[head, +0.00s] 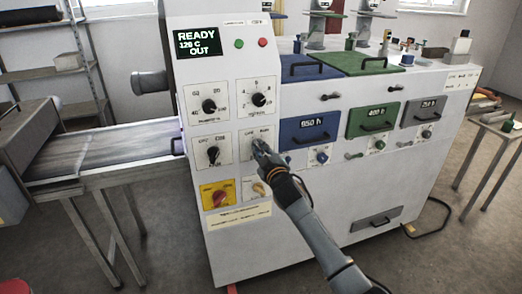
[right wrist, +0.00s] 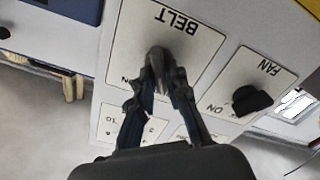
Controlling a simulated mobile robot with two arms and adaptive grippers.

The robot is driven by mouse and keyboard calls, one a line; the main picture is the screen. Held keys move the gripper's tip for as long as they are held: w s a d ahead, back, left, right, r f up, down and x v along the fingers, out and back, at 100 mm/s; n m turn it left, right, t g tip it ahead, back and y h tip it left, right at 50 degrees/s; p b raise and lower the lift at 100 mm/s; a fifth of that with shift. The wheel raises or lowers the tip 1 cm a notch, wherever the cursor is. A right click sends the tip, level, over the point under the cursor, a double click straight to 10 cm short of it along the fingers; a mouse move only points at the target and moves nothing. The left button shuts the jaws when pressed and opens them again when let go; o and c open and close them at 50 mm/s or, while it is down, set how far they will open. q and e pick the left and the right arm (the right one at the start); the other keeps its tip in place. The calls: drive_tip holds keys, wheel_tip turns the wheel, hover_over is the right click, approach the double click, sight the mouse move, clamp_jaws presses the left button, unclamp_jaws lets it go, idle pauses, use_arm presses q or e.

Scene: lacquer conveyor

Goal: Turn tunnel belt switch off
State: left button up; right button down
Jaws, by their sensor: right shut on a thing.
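The belt switch sits on a white plate (head: 249,138) marked BELT on the upright control panel. My right gripper (head: 262,152) reaches up to the panel and covers most of the knob in the head view. In the right wrist view its two fingers (right wrist: 160,82) are closed around the knob. The knob's exact pointing direction is hidden by the fingers. My left gripper is not in view.
The fan switch (head: 213,155) is just left, with its black knob (right wrist: 252,98) close by in the wrist view. Two dials, a red knob on yellow (head: 220,198) and a cream knob (head: 259,189) surround it. A conveyor (head: 100,148) extends left.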

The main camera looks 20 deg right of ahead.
drive_tip(key=shift+a, duration=0.1)
drive_tip(key=c, duration=1.4)
unclamp_jaws()
drive_tip(key=s, duration=1.2)
drive_tip(key=shift+f, duration=0.1)
